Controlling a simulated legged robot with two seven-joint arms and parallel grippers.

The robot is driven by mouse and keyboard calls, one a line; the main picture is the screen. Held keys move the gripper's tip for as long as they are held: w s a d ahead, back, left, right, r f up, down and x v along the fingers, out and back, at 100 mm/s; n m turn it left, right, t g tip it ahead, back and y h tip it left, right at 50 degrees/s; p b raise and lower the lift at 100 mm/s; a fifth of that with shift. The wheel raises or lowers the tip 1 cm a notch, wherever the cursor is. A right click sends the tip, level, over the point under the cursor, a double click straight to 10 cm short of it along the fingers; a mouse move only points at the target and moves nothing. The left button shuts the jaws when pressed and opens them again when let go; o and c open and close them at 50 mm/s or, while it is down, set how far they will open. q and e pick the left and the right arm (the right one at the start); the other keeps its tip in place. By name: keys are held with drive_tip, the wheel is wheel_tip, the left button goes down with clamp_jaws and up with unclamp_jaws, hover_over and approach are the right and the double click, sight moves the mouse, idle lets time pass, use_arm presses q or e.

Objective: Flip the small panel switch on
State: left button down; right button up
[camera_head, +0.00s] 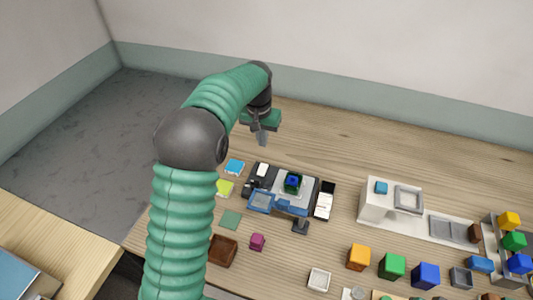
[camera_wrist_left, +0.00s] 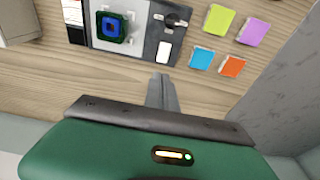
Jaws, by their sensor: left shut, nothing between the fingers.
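A dark panel strip with a black knob (camera_wrist_left: 177,20) and a small white rectangular piece (camera_wrist_left: 163,52), which looks like the switch, shows in the left wrist view. The white piece also shows in the head view (camera_head: 262,170), at the upper left of the device. I cannot tell whether it is on or off. My left gripper (camera_head: 263,138) is shut and empty, above the table behind the device. In the left wrist view its fingers (camera_wrist_left: 162,90) point toward the white piece, apart from it in the picture. My right gripper is not in view.
The device (camera_head: 293,183) carries a green and blue block. Colored squares, including a blue one (camera_wrist_left: 201,58) and an orange one (camera_wrist_left: 231,66), lie beside the panel. A white box (camera_head: 375,205) and several colored cubes stand to the right. The table behind the device is clear.

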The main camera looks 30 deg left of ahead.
sight(265, 167)
use_arm(q)
drive_tip(key=f, duration=0.4)
drive_tip(key=w+f, duration=0.1)
drive_tip(key=f, duration=0.3)
drive_tip(key=w+f, duration=0.1)
drive_tip(key=f, duration=0.4)
drive_tip(key=shift+a+f+p, duration=0.1)
drive_tip(key=shift+a+p, duration=0.25)
drive_tip(key=shift+f, duration=0.1)
drive_tip(key=shift+s+d, duration=0.2)
drive_tip(key=shift+s, duration=0.55)
drive_tip(key=shift+r+p, duration=0.25)
drive_tip(key=shift+p, duration=0.05)
